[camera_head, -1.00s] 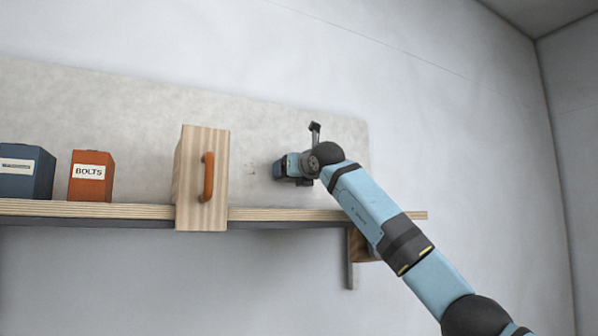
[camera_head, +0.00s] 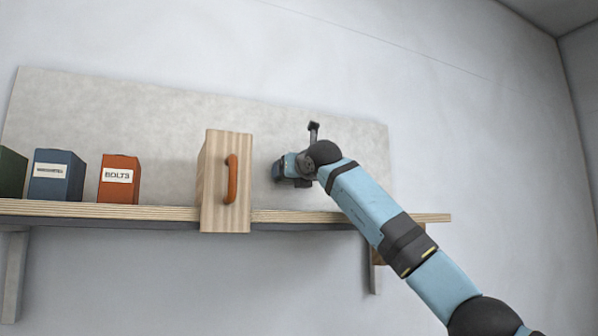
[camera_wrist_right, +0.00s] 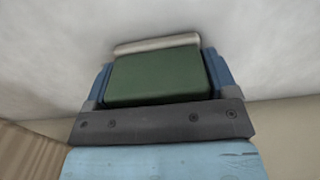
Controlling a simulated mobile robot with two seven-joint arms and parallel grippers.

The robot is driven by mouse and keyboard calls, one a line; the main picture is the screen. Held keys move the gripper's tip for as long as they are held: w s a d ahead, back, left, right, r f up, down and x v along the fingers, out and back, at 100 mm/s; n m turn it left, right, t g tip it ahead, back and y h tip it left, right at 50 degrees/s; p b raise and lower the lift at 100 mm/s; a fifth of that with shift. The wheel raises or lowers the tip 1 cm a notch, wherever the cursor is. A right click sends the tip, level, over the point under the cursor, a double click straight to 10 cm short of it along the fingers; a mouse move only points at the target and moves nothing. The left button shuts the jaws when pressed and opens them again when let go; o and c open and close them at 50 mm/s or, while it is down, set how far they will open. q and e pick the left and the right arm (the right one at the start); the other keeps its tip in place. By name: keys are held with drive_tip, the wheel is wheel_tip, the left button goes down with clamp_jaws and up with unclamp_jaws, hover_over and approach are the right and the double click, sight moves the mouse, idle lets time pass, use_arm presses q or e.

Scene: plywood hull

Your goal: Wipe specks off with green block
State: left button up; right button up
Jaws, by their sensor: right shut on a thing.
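My right gripper (camera_head: 279,171) is raised in front of the pale grey panel (camera_head: 110,110) behind the shelf, just right of a wooden box. In the right wrist view the same gripper (camera_wrist_right: 158,74) is shut on the green block (camera_wrist_right: 157,80), with a blue finger on each side. A pale strip lies along the block's far edge, towards the panel. I cannot tell whether the block touches the panel. No specks show clearly now; any behind the gripper are hidden. My left gripper is out of view.
The wooden box with an orange handle (camera_head: 231,180) stands at the shelf's (camera_head: 320,216) front edge, close left of the gripper. An orange BOLTS box (camera_head: 120,180), a blue box (camera_head: 56,177) and a dark green box (camera_head: 11,172) stand further left. The panel above is clear.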

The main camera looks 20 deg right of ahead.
sight(263, 172)
drive_tip(key=shift+s+a+b, duration=0.1)
drive_tip(key=shift+a+b, duration=0.3)
drive_tip(key=shift+a, duration=3.15)
